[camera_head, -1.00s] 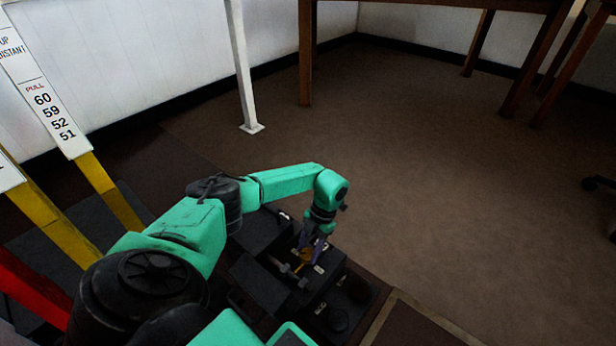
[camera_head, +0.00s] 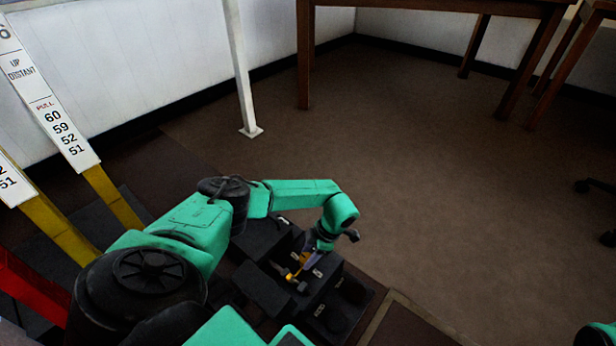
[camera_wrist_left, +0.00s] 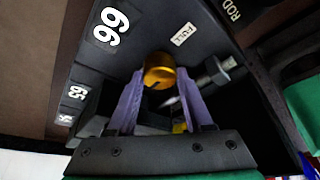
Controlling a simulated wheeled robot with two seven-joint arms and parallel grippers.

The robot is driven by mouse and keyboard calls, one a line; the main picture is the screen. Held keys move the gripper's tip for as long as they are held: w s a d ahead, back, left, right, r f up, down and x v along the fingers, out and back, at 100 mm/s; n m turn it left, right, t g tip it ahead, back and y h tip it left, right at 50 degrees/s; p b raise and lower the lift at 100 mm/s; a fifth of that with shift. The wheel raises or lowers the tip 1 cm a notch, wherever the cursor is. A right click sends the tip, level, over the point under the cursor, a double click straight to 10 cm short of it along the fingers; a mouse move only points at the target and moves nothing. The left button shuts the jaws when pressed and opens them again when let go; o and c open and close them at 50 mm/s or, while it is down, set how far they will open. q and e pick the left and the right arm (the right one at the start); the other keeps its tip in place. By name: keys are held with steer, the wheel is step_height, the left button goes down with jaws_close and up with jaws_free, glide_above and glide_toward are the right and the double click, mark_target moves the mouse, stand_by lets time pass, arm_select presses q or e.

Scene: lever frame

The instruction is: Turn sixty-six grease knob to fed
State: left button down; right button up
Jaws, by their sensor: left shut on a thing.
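A small white label (camera_wrist_left: 183,34), seemingly "FULL", is beside the knob. My left gripper (camera_wrist_left: 160,82) has its two purple fingers on either side of the knob and is shut on it. In the head view my left gripper (camera_head: 311,254) reaches down to the dark boxes, and its fingers partly hide the knob. My right gripper is out of view.
A metal bolt-like part (camera_wrist_left: 215,72) stands close to the right finger. More number plates (camera_wrist_left: 77,93) run along the box edge. Tall levers with a white numbered plate (camera_head: 60,120) stand at left. The brown floor (camera_head: 420,170) at right is open.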

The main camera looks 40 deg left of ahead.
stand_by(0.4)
arm_select(q)
steer(key=shift+c, duration=1.5)
jaws_free()
steer(key=shift+r, duration=0.1)
